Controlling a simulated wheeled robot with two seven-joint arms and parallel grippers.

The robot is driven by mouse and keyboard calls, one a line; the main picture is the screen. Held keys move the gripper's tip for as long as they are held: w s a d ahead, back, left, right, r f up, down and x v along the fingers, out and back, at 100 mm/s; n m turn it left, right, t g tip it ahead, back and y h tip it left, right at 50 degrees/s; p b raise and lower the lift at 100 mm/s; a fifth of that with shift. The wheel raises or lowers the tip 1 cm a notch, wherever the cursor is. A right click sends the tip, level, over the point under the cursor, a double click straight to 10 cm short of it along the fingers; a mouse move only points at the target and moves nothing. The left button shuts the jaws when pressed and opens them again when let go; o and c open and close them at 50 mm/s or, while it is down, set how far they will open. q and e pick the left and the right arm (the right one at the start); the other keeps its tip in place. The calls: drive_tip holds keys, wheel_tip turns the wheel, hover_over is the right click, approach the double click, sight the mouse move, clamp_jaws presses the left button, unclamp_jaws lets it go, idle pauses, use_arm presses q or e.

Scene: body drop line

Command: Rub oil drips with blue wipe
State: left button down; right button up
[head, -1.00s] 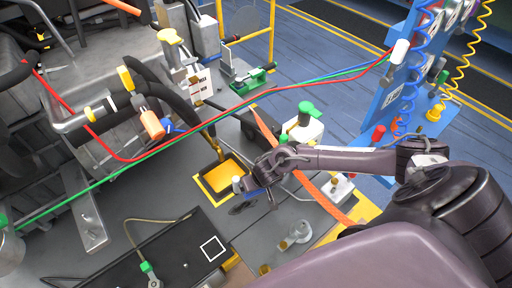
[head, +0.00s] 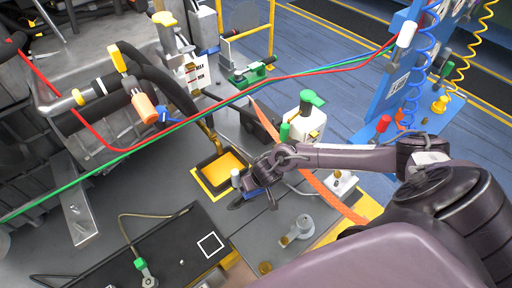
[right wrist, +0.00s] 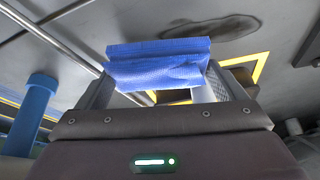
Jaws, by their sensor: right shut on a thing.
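My right gripper (head: 250,188) is shut on the blue wipe (right wrist: 158,65). In the right wrist view the folded wipe spans the fingertips. In the head view the gripper is low over the grey deck, just right of the yellow-lined drip tray (head: 222,172); whether the wipe touches the deck I cannot tell. My left gripper is not in view.
A white bottle with a green cap (head: 312,101) stands behind my right forearm. An orange strap (head: 328,198) runs under it. Red, green and blue hoses cross above the deck to the blue panel (head: 398,85). A black plate (head: 165,245) lies at the front.

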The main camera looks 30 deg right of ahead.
drive_tip(key=shift+f+b, duration=0.65)
drive_tip(key=shift+f, duration=0.45)
